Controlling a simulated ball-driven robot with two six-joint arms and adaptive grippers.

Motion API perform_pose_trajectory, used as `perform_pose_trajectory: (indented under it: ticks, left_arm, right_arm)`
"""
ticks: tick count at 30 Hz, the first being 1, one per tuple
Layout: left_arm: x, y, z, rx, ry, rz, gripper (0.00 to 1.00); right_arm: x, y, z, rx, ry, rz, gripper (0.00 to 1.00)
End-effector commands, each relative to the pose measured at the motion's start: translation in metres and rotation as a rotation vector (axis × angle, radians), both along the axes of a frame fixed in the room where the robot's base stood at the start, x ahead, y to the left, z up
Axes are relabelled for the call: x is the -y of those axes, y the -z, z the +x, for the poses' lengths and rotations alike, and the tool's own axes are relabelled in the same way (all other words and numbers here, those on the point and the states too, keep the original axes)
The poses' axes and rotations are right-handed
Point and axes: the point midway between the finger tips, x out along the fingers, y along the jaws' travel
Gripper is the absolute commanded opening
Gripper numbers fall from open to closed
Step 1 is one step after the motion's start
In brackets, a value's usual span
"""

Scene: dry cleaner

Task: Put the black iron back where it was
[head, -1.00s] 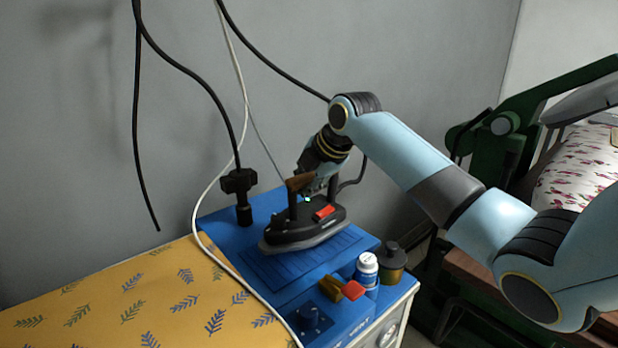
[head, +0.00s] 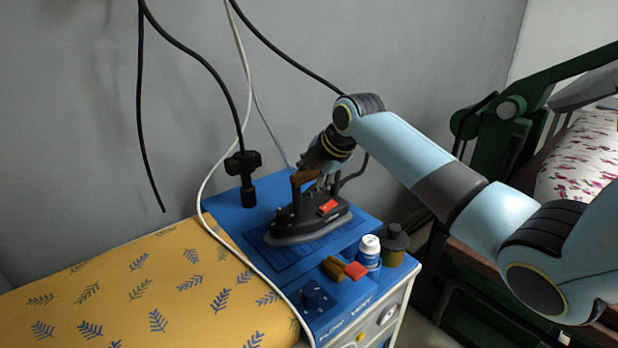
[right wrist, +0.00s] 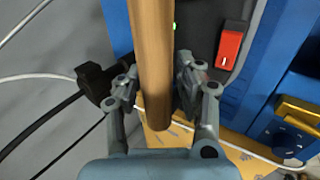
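The black iron (head: 300,224), with a brown wooden handle (right wrist: 153,60) and a red switch (right wrist: 229,46), sits low over the ribbed blue pad (head: 292,266) on top of the blue steam unit. It is roughly level; I cannot tell whether its sole fully touches the pad. My right gripper (head: 318,178) is at the handle from behind. In the right wrist view its fingers (right wrist: 158,84) close in on both sides of the handle, and the handle hides part of them. My left gripper is not in view.
A white bottle (head: 369,250), a dark bottle (head: 394,245) and a yellow-and-red piece (head: 345,269) stand near the pad's front right. A black hanging plug (head: 243,178) is behind left. A white cable crosses the yellow patterned board (head: 150,290).

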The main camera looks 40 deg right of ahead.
Motion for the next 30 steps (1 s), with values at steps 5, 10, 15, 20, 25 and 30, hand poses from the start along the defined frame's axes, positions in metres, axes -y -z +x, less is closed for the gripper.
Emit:
perform_pose_trajectory:
  ticks: [5,10,15,20,25,30]
  left_arm:
    - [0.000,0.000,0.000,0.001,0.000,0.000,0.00]
    - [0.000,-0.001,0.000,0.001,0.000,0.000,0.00]
    - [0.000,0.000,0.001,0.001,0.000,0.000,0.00]
    - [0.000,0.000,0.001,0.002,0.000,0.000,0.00]
    - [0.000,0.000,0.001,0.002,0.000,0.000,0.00]
    - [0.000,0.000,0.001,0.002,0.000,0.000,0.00]
  right_arm:
    - [0.002,-0.009,-0.005,0.003,0.000,-0.003,0.36]
    - [0.004,-0.036,-0.025,0.004,-0.001,-0.004,0.36]
    - [0.005,-0.067,-0.047,0.003,-0.001,-0.005,0.36]
    - [0.006,-0.088,-0.062,0.002,0.000,-0.003,0.36]
    - [0.006,-0.097,-0.069,0.000,0.000,0.000,0.36]
    - [0.006,-0.098,-0.070,-0.001,-0.001,0.001,0.36]
